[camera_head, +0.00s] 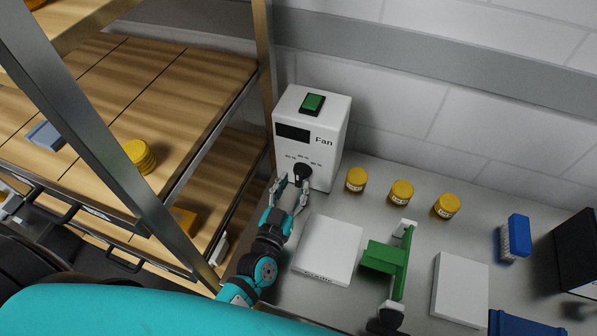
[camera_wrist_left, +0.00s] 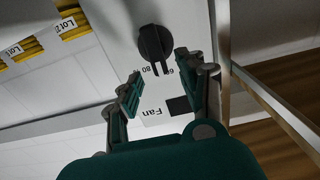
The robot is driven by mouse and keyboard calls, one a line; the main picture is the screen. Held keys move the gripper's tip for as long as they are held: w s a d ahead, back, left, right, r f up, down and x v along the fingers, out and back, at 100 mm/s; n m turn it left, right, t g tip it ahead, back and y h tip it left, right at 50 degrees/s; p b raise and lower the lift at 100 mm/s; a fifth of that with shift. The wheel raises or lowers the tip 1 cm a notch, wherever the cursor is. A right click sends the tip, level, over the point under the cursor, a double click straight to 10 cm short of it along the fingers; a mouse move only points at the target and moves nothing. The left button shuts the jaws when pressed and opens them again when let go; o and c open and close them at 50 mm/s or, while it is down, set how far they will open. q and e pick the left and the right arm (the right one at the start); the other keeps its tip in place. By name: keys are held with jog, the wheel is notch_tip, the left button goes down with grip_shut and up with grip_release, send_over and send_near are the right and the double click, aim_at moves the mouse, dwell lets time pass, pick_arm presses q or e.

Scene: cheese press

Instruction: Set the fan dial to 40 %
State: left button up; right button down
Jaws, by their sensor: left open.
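The fan box (camera_head: 318,120) is white, with a "Fan" label, a dark display (camera_head: 292,132) and a green switch (camera_head: 313,103) on top. Its black dial (camera_head: 302,171) sits low on the front. In the left wrist view, where the lettering is upside down, the dial (camera_wrist_left: 154,43) shows a raised ridge whose lower end lies near the gap between the marks 80 and 60. Its exact setting is hard to read. My left gripper (camera_head: 291,186) is open and empty just in front of the dial; its two fingers (camera_wrist_left: 158,80) stand apart. My right gripper is not in view.
A metal-framed shelf (camera_head: 175,130) with wooden boards stands close on the left.

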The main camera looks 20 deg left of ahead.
aim_at(297, 177)
pick_arm(q)
jog(key=w, duration=0.4)
jog(key=shift+d, duration=0.1)
grip_shut()
